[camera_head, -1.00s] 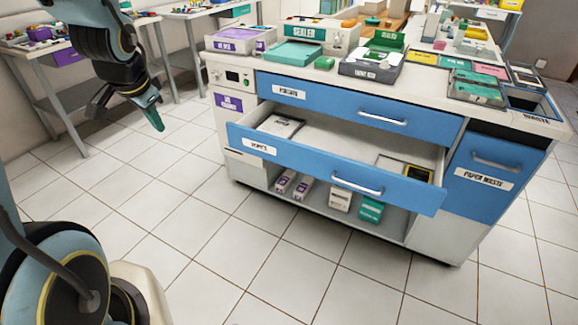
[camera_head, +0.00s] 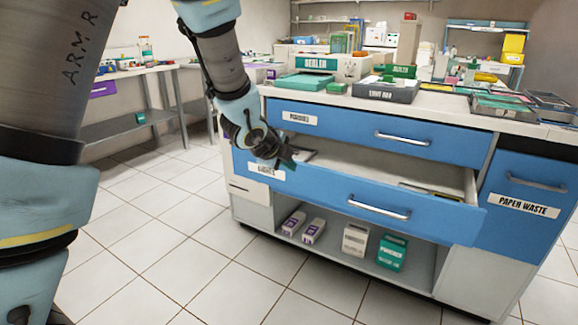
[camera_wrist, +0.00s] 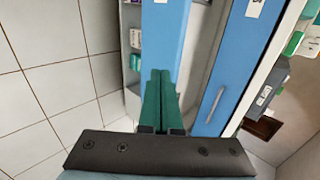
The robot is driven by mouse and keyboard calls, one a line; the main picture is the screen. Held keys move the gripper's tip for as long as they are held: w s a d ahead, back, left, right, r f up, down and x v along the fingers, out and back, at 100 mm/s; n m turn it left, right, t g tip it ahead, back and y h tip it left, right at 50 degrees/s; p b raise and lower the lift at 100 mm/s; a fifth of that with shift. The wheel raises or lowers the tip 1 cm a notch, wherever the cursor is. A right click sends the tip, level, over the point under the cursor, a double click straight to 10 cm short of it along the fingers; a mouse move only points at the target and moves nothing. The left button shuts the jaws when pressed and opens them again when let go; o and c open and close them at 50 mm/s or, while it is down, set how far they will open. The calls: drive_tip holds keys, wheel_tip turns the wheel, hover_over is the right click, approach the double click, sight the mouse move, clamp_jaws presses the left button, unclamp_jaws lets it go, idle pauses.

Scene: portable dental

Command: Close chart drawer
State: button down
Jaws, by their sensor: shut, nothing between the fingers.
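The lower blue drawer (camera_head: 330,191) stands pulled out of the white cabinet, its label partly covered by my gripper. Its silver handle (camera_head: 378,207) is right of my gripper, and its open top shows papers inside. My gripper (camera_head: 289,160) is shut and empty at the left part of this drawer, over its upper front edge. I cannot tell whether it touches the front. In the wrist view the green fingers (camera_wrist: 161,76) lie together in front of a blue drawer front (camera_wrist: 166,35).
A shut upper blue drawer (camera_head: 360,131) sits above, and a paper waste door (camera_head: 522,198) is at the right. Boxes (camera_head: 355,238) stand on the open shelf below. Tiled floor in front is clear.

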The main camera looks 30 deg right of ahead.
sight(309, 170)
drive_tip(key=x, duration=0.3)
drive_tip(key=r+x, duration=0.1)
drive_tip(key=x, duration=0.1)
drive_tip(key=d+x, duration=0.1)
drive_tip(key=x, duration=0.2)
drive_tip(key=shift+w+d, duration=0.25)
drive_tip(key=shift+w, duration=0.2)
drive_tip(key=shift+w+d+p, duration=0.3)
drive_tip(key=shift+d, duration=0.25)
drive_tip(key=shift+d, duration=0.1)
